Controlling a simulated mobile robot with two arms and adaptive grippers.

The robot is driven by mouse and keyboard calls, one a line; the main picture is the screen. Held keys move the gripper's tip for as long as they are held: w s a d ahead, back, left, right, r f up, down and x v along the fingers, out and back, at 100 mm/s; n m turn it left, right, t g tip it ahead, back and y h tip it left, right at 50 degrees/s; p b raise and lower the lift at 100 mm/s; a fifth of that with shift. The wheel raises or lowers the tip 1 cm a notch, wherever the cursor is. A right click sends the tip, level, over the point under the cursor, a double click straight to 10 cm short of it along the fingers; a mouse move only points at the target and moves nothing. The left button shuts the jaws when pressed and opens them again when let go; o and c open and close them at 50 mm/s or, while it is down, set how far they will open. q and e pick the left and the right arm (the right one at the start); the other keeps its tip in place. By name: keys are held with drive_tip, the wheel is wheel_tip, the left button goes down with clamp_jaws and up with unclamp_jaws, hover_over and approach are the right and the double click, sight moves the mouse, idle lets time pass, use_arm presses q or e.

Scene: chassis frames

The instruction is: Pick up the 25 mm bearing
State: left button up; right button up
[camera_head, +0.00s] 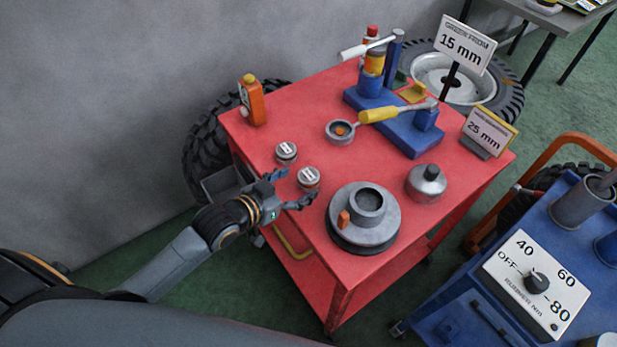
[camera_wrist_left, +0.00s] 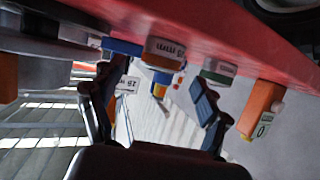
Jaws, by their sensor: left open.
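Two small round metal bearings with white labelled tops sit on the red cart top in the head view. The nearer one (camera_head: 308,179) is just in front of my left gripper (camera_head: 296,188); the other (camera_head: 286,152) stands further back. In the wrist view, the bearing between and beyond the fingers (camera_wrist_left: 165,47) carries a label that seems to read 25 mm. The other bearing (camera_wrist_left: 218,68) is beyond the right finger. My left gripper (camera_wrist_left: 157,102) is open and empty, its fingers apart at the cart's edge. My right gripper is not in view.
The red cart (camera_head: 262,228) also holds an orange bottle (camera_head: 251,103), a grey hub (camera_head: 362,217), a metal oil can (camera_head: 427,183), a yellow-handled tool (camera_head: 380,114) on a blue stand, and a 25 mm sign (camera_head: 488,132). A blue cart (camera_head: 470,305) stands at right.

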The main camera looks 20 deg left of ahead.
sight(306, 177)
use_arm(q)
drive_tip(key=x, duration=0.5)
drive_tip(key=shift+w+r+p, duration=0.1)
drive_tip(key=shift+w+p, duration=0.05)
drive_tip(key=shift+p, duration=0.15)
drive_tip(key=shift+r, duration=0.1)
clamp_jaws()
